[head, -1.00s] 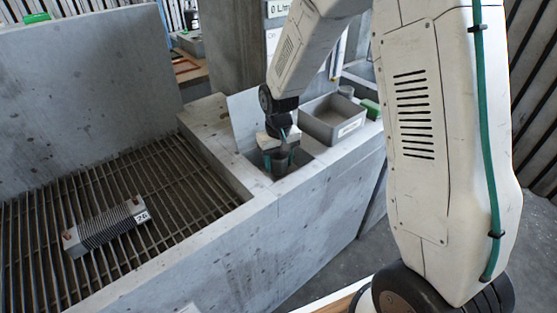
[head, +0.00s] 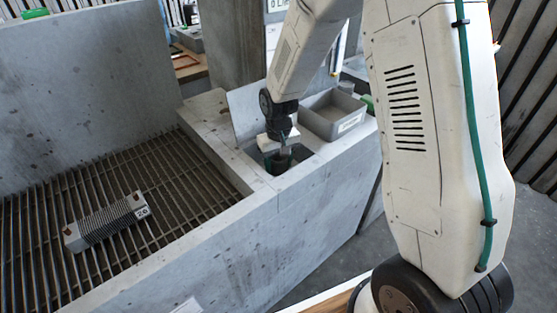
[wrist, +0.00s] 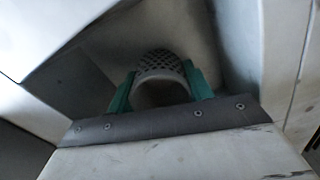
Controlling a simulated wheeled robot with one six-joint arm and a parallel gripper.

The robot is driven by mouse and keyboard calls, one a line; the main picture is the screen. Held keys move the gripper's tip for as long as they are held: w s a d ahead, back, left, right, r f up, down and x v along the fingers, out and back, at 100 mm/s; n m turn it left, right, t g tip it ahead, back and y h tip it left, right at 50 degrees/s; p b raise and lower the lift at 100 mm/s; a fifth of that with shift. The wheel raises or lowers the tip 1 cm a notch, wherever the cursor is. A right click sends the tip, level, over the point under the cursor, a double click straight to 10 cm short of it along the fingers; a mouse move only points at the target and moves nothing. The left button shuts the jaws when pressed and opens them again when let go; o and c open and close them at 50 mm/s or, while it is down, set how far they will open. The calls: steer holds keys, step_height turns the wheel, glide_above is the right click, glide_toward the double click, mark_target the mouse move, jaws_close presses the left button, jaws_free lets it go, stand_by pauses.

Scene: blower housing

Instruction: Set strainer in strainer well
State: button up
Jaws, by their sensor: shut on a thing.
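The strainer (wrist: 160,67) is a grey cup with a perforated wall and a smooth rim. In the wrist view it sits between the green fingers of my gripper (wrist: 160,88), which is shut on it. In the head view my gripper (head: 281,159) points down into the strainer well (head: 301,160), a square recess in the concrete ledge. The strainer shows there only as a small dark shape (head: 281,166) under the gripper. The recess walls surround it in the wrist view. I cannot tell whether its underside touches the well floor.
A grey open bin (head: 332,116) stands on the ledge just behind the well. An upright concrete slab (head: 247,113) rises at the well's back left.

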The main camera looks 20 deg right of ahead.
steer(key=shift+f, duration=0.2)
stand_by(0.4)
steer(key=o, duration=1.1)
steer(key=shift+r, duration=0.15)
step_height(320, 180, up, 8)
steer(key=shift+f, duration=0.2)
